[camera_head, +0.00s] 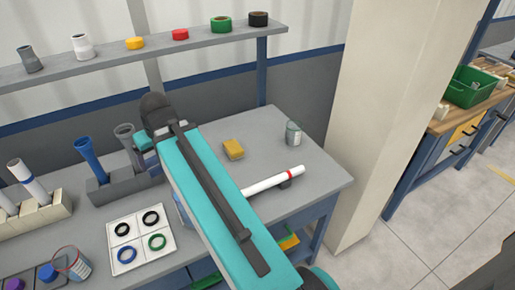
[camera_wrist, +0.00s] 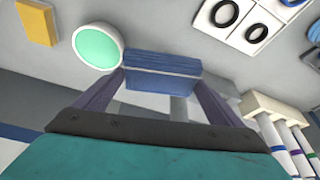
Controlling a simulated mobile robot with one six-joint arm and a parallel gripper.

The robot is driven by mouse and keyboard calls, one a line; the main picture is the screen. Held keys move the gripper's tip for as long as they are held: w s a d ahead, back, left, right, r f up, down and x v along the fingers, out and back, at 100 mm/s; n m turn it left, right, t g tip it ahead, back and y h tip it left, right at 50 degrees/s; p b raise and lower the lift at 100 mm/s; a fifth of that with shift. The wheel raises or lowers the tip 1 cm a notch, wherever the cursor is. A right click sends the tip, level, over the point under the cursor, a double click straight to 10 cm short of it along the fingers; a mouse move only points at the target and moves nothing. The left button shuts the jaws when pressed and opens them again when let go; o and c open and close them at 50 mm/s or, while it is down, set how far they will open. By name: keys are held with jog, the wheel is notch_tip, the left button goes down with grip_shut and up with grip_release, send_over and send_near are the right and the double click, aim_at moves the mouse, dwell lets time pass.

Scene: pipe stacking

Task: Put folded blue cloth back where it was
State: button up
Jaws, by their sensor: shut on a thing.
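The folded blue cloth (camera_wrist: 162,64) shows in the wrist view between the two fingers of my gripper (camera_wrist: 160,77), which is shut on it. Its long side runs across the fingers. I cannot tell whether the cloth touches the grey table below.
On the grey table (camera_head: 317,177) are a yellow block (camera_head: 233,149), a clear cup (camera_head: 293,134), a white pipe with a red band (camera_head: 274,181) and a white ring board (camera_head: 121,226). Pipe holders (camera_head: 112,187) stand left. A shelf (camera_head: 90,66) runs behind. The table's right end has free room.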

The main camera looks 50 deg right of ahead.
jog(key=s+d+f+m+b, duration=0.1)
jog(key=s+d+f+b, duration=0.1)
jog(key=s+d, duration=0.4)
jog(key=s+d+f+m+b, duration=0.1)
jog(key=s+d+f+b, duration=0.2)
jog(key=d, duration=1.3)
jog(key=s+d+f+h+b, duration=0.1)
jog(key=s+d+f+b, duration=0.2)
jog(key=s+d+b, duration=0.3)
jog(key=shift+s+d+m, duration=0.15)
jog(key=shift+s+d, duration=0.55)
jog(key=shift+d, duration=0.25)
jog(key=shift+s+d+m, duration=0.1)
jog(key=shift+s+d, duration=0.6)
jog(key=shift+d, duration=0.2)
jog(key=shift+s+d+m, duration=0.15)
jog(key=shift+s+d, duration=0.55)
jog(key=shift+d, duration=0.25)
jog(key=shift+s+d, duration=0.35)
jog(key=shift+s, duration=0.1)
jog(key=shift+w+d+r+p, duration=0.1)
jog(key=shift+w+r+p, duration=0.1)
jog(key=shift+p, duration=0.5)
jog(key=w+p, duration=0.1)
jog(key=p, duration=0.3)
jog(key=shift+d, duration=0.25)
jog(key=w+p, duration=0.1)
jog(key=p, duration=0.8)
jog(key=shift+d+f, duration=0.15)
